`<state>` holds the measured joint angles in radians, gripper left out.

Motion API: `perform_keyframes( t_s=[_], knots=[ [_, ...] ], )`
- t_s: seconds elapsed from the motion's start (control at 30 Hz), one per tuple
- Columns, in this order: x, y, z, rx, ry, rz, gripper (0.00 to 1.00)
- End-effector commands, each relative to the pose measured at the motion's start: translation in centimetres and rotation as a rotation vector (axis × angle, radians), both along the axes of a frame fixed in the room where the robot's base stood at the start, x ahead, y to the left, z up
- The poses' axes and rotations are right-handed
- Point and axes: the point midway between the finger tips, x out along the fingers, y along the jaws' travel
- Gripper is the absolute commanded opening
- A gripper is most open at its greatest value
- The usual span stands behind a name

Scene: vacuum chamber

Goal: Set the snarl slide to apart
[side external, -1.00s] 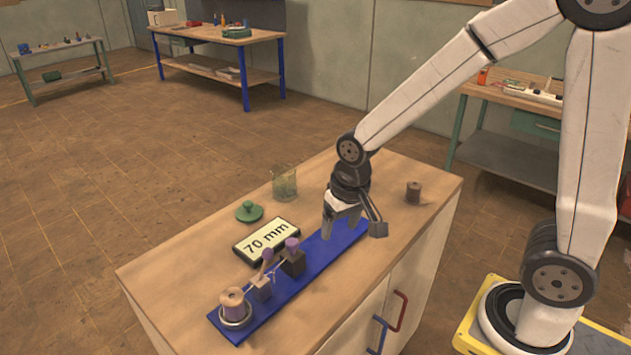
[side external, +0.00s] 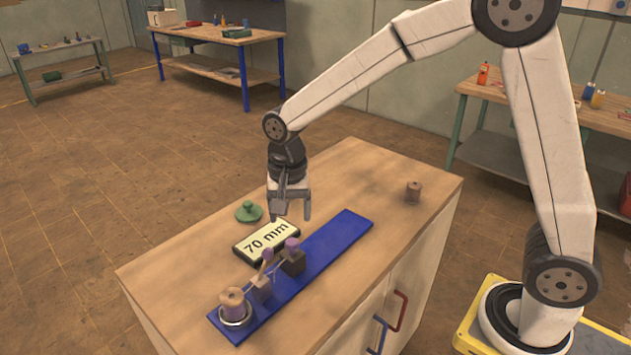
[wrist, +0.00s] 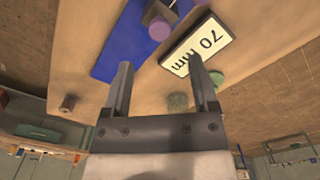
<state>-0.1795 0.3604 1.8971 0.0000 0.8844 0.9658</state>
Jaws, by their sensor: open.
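A blue board (side external: 325,250) lies along the cabinet top. It carries a dark block (side external: 293,263) with a purple knob (side external: 292,243) and a lighter brown block (side external: 262,290) with a tilted pin topped by another knob (side external: 267,255). Thin purple strands run between these parts; which one is the snarl slide I cannot tell. In the wrist view a purple knob (wrist: 160,28) shows beyond the fingers.
A "70 mm" sign (side external: 267,242) lies beside the board. A green lid (side external: 249,211) is behind it. A brown spool (side external: 413,191) stands at the back right. A greenish glass jar (wrist: 177,102) shows in the wrist view. The board's far half is clear.

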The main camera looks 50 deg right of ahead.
Motion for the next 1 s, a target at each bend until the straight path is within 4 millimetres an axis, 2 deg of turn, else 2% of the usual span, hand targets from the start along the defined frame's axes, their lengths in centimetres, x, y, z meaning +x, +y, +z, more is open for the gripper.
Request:
perform_keyframes(
  t_s=[0.53,0.7,0.97,1.0],
  knots=[
    [-0.1,0.0,-6.1,-0.001,0.002,0.001,0.76],
    [-0.1,0.0,-6.9,0.001,0.001,0.001,0.76],
    [0.0,0.0,-7.0,0.001,-0.001,0.001,0.76],
    [0.0,0.0,-7.0,0.001,-0.001,0.001,0.72]
  ],
)
